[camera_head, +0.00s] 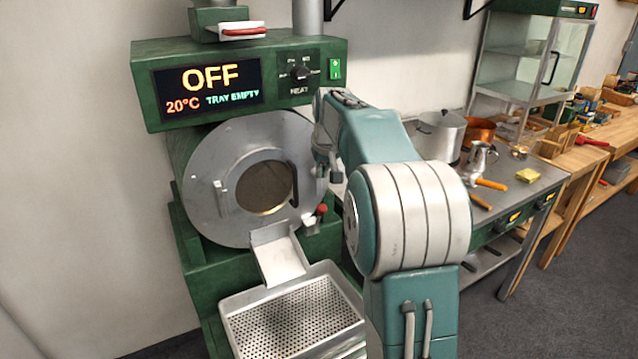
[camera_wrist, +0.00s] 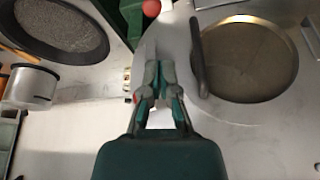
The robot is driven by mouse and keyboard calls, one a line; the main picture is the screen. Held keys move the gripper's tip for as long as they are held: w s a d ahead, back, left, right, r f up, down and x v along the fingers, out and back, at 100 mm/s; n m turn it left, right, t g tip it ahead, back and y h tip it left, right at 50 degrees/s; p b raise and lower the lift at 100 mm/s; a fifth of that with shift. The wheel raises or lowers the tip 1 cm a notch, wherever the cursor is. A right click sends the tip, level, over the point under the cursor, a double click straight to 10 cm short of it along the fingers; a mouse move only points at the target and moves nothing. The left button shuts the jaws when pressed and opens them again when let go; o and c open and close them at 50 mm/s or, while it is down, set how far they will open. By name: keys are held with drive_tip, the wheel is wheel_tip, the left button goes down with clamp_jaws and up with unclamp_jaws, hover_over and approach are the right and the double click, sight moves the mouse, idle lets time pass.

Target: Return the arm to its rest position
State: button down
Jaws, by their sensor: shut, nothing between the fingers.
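My gripper (camera_wrist: 160,85) shows in the wrist view with its fingers together and nothing between them. In the head view my arm reaches up toward the green roaster (camera_head: 190,120), and my gripper (camera_head: 325,165) hangs beside the right edge of the round metal door, partly hidden by the arm. The round door (camera_head: 222,165) looks closed, with a dark window and a handle. In the wrist view the door window (camera_wrist: 245,62) lies to the right of my fingers, with the dark handle (camera_wrist: 198,60) between them. Whether the fingers touch the door is unclear.
The roaster display (camera_head: 210,88) reads OFF, 20°C, TRAY EMPTY. A red-knobbed lever (camera_head: 321,210) sits below my gripper. An empty perforated tray (camera_head: 295,315) and chute (camera_head: 278,260) are below the door. A steel bench (camera_head: 520,178) with pots stands at right.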

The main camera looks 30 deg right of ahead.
drive_tip(key=shift+v, duration=1.25)
drive_tip(key=s+a+r+n, duration=0.1)
drive_tip(key=s+a+r, duration=0.2)
drive_tip(key=s+a, duration=1.05)
drive_tip(key=s+a+f, duration=0.3)
drive_tip(key=s+f, duration=0.1)
drive_tip(key=s, duration=0.5)
drive_tip(key=s+a+f+n+t+y, duration=0.1)
drive_tip(key=s+a+f, duration=0.2)
drive_tip(key=s, duration=0.7)
drive_tip(key=shift+a+f+n, duration=0.3)
drive_tip(key=shift+a+f, duration=0.05)
drive_tip(key=shift+f, duration=0.55)
drive_tip(key=shift+w, duration=0.15)
